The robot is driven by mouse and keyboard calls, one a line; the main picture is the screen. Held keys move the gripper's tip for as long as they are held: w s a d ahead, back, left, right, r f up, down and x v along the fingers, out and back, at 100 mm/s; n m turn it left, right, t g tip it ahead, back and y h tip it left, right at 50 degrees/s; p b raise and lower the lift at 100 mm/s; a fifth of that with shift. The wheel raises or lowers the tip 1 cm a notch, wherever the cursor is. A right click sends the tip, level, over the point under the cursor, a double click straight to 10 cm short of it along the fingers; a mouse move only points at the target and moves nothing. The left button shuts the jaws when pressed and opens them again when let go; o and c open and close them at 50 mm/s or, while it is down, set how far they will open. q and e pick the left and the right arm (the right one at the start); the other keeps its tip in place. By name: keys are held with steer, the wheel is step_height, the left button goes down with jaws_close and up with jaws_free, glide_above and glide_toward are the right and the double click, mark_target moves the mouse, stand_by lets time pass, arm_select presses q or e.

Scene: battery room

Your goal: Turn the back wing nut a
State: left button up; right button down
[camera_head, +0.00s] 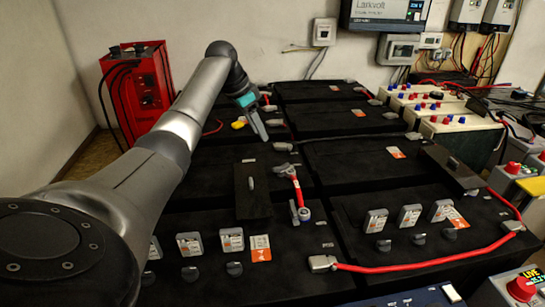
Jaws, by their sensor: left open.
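My left arm comes in from the left, and its left gripper (262,122), with a teal band, hangs over the rear black batteries. It is open and nothing shows between its fingers. A short red cable (297,190) joins two terminals on the middle batteries. Its back metal end (283,171) lies nearer to the gripper, and its front end (304,214) lies closer to me. A small grey metal fitting (283,147) sits just behind the back end, below and right of the gripper. I cannot tell which fitting is wing nut a. My right gripper is out of view.
A black block (252,190) stands left of the short cable; another (452,170) stands at the right. A long red cable (420,264) crosses the front. A red charger (140,90) stands back left. Cream batteries (445,125) stand back right.

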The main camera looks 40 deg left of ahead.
arm_select(q)
steer(key=b, duration=0.4)
glide_above(278, 167)
steer(key=s, duration=0.3)
step_height(278, 167, down, 9)
steer(key=x, duration=0.1)
steer(key=b+x, duration=0.2)
steer(key=x, duration=0.1)
steer(key=shift+w+a, duration=0.25)
steer(key=shift+a, duration=0.15)
steer(key=shift+w+f+b, duration=0.25)
steer(key=shift+f+b, duration=0.25)
steer(key=shift+b, duration=0.05)
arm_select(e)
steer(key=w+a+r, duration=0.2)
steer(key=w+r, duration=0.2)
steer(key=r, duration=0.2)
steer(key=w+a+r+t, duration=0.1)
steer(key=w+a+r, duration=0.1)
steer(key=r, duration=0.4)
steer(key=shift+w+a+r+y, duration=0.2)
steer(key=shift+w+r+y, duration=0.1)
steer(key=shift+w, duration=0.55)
arm_select(q)
jaws_close()
